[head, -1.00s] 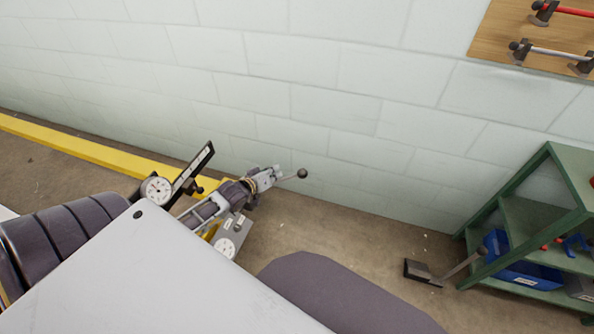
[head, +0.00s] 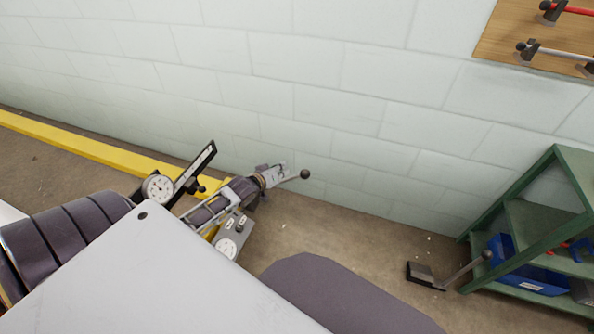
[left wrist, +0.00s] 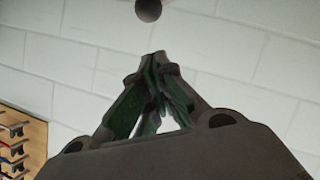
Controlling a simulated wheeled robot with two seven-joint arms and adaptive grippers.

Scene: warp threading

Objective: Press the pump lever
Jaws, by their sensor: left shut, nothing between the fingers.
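The pump lever ends in a dark ball knob (head: 305,174) on a thin rod, a little left of the middle of the head view. The same knob (left wrist: 148,9) shows at the top edge of the left wrist view, just beyond my fingertips. My left gripper (head: 280,174) is beside the rod, close to the knob. In the left wrist view its fingers (left wrist: 158,56) come together with nothing held, and a gap shows between them and the knob. My arm and gripper partly hide the pump body and the lever's lower part. My right gripper is out of view.
Two round dial gauges, one upper (head: 158,188) and one lower (head: 227,248), are near my left arm. A block wall (head: 300,90) stands behind, with a yellow rail (head: 70,146) along its foot. A green shelf (head: 520,230) and a floor pedal-like piece (head: 425,275) are at right.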

